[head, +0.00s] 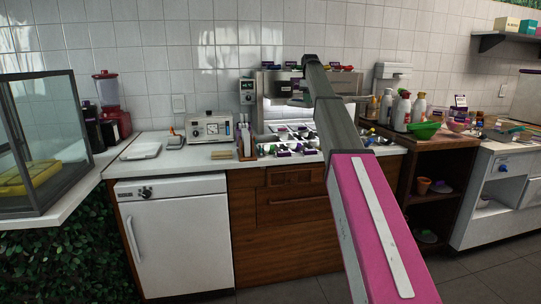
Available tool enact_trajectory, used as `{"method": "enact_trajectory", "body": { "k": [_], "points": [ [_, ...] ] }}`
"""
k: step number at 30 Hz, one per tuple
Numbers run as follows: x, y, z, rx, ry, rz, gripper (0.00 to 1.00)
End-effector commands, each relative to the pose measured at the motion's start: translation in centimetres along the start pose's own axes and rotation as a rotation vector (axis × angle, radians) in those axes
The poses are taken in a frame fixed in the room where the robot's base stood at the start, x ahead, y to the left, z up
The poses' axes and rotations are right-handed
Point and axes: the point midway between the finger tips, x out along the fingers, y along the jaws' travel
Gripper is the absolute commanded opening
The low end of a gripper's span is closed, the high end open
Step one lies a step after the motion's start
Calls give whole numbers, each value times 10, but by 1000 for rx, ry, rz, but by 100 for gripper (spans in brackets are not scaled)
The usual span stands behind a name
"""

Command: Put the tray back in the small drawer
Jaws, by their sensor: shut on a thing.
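A shallow white tray (141,151) lies on the left part of the counter; I cannot tell if it is the task's tray. A small wooden drawer front (281,177) sits just below the counter edge. It looks closed or nearly so, and my arm covers the area to its right. A larger wooden drawer front (285,208) is below it. My arm, pink near me and grey farther out, rises across the middle toward the topping station.
The topping station (268,84) with several small containers stands at the back of the counter. A steel appliance (211,128) is left of it. A white fridge (175,238) is under the counter. A glass case (38,130) stands at far left, bottles (402,110) at right.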

Motion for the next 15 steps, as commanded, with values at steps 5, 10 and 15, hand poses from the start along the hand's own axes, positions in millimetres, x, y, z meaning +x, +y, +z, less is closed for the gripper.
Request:
{"method": "enact_trajectory", "body": {
  "k": [5, 10, 15],
  "points": [
    [73, -59, 48, 156, -1, -1, 0],
    [132, -108, 88, 310, -1, 0, 0],
    [187, -161, 130, 466, -1, 0, 0]
  ]
}}
